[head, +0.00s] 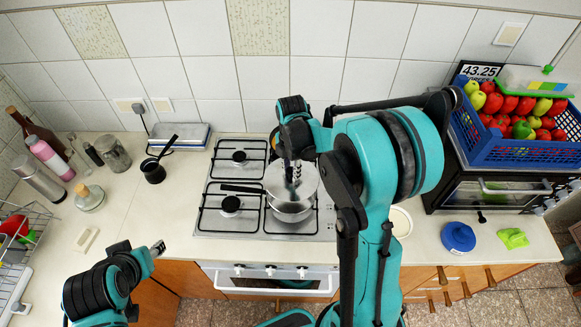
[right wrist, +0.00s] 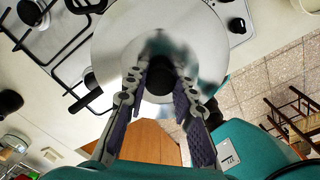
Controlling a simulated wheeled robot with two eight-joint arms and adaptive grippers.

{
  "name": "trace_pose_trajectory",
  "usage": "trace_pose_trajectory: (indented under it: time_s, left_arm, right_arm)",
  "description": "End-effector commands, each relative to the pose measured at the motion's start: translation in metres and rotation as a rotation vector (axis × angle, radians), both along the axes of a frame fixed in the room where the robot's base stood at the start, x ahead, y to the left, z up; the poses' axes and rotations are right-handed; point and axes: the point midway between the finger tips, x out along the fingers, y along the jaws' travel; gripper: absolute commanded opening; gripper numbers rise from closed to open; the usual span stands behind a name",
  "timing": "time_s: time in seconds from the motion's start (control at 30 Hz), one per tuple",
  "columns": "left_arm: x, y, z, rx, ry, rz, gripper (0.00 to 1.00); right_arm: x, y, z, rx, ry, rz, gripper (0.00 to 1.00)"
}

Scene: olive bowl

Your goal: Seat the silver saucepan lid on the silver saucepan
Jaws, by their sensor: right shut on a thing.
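The silver saucepan (head: 290,214) stands on the front right burner of the hob, its black handle pointing left. The silver lid (head: 308,186) is over the saucepan and covers the back of it in the head view. I cannot tell how large the gap between them is. My right gripper (head: 292,172) is shut on the lid's black knob; in the right wrist view the fingers (right wrist: 160,88) flank the knob and the round lid (right wrist: 118,48) spreads around it.
The hob (head: 215,222) has black grates and free burners on the left. A small black pot (head: 153,171), bottles and jars stand on the left counter. A blue crate of produce (head: 494,144) sits on the oven at right. A white plate (head: 400,222) lies behind my right arm.

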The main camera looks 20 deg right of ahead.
Motion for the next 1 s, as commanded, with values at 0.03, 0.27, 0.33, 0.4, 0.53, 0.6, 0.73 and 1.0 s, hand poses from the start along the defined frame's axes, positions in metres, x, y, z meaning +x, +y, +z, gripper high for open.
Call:
trace_pose_trajectory:
  time_s: [0.03,0.27,0.33,0.4,0.53,0.6,0.73,1.0]
  left_arm:
    - [0.0,0.0,-0.006,0.0,0.0,0.0,0.43]
    - [0.0,0.0,-0.023,0.0,0.0,0.0,0.43]
    - [0.0,0.0,-0.027,0.0,0.0,0.0,0.43]
    - [0.0,0.0,-0.032,0.0,0.0,0.0,0.43]
    - [0.0,0.0,-0.044,0.0,0.0,0.0,0.43]
    - [0.0,0.0,-0.049,0.0,0.0,0.0,0.43]
    - [0.0,0.0,-0.053,0.0,0.0,0.0,0.43]
    - [0.0,0.0,-0.052,0.0,0.0,0.0,0.43]
  right_arm:
    - [0.0,0.0,-0.008,0.0,0.0,0.0,0.0]
    - [0.0,0.0,-0.032,0.0,0.0,0.0,0.0]
    - [0.0,0.0,-0.04,0.0,0.0,0.0,0.0]
    - [0.0,0.0,-0.047,0.0,0.0,0.0,0.0]
    - [0.0,0.0,-0.06,0.0,0.0,0.0,0.0]
    - [0.0,0.0,-0.065,0.0,0.0,0.0,0.0]
    - [0.0,0.0,-0.07,0.0,0.0,0.0,0.0]
    - [0.0,0.0,-0.07,0.0,0.0,0.0,0.0]
